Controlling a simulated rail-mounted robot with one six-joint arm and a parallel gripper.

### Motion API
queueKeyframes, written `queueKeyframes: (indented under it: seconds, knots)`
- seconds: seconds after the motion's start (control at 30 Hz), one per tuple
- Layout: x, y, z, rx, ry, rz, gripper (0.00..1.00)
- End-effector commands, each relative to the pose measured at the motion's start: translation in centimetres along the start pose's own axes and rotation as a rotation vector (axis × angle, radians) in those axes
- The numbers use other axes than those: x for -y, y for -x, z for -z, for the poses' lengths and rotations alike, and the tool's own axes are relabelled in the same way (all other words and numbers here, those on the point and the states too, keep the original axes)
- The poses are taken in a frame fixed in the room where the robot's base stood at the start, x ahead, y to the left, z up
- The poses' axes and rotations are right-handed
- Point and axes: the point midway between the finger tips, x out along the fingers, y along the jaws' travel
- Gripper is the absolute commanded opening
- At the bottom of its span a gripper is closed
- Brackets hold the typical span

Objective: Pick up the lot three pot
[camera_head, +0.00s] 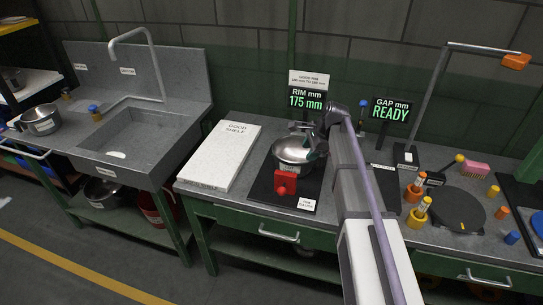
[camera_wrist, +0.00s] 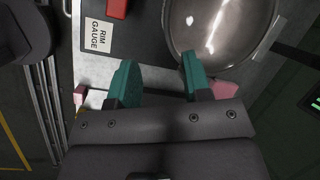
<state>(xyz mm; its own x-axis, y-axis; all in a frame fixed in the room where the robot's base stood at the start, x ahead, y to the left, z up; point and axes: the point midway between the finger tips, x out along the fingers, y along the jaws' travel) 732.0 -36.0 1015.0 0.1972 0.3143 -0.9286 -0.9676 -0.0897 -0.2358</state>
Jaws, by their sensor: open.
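A shiny metal pot (camera_head: 294,151) sits on the dark rim gauge plate (camera_head: 308,193), behind its red block (camera_head: 286,183). Its label is too small to read, so I cannot tell its lot. In the wrist view the pot's bowl (camera_wrist: 222,30) is at the upper right. My gripper (camera_wrist: 158,82) is open, its two teal fingers apart with no pot wall seen between them. The right fingertip overlaps the pot's lower left edge in the picture; I cannot tell whether they touch. In the head view my arm hides the pot's right side and the gripper is hard to make out.
Another pot (camera_head: 40,120) stands left of the sink (camera_head: 122,134), and one (camera_head: 101,192) is on the shelf below. The white good shelf slab (camera_head: 222,155) is clear. Displays read RIM 175 mm (camera_head: 305,100) and GAP READY (camera_head: 390,112). Several colored tools crowd the right bench.

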Motion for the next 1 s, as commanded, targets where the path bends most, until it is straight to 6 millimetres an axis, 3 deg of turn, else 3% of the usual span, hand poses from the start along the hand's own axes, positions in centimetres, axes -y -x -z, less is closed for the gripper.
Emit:
queueKeyframes:
  seconds: [0.03, 0.1, 0.2, 0.37, 0.6, 0.8, 1.0]
  knots:
    - [1.0, -0.3, 0.0, 0.016, -0.127, 0.016, 0.45]
    - [0.9, -0.3, -0.2, 0.028, -0.269, 0.028, 0.45]
    - [0.9, -0.3, -0.3, 0.029, -0.353, 0.029, 0.45]
    - [0.8, -1.3, -0.1, 0.028, -0.359, 0.028, 0.45]
    - [0.8, -6.1, -0.1, 0.027, -0.355, 0.027, 0.45]
    - [1.0, -6.5, -0.3, 0.027, -0.356, 0.028, 0.45]
    - [1.2, -10.6, 0.1, 0.027, -0.355, 0.028, 0.45]
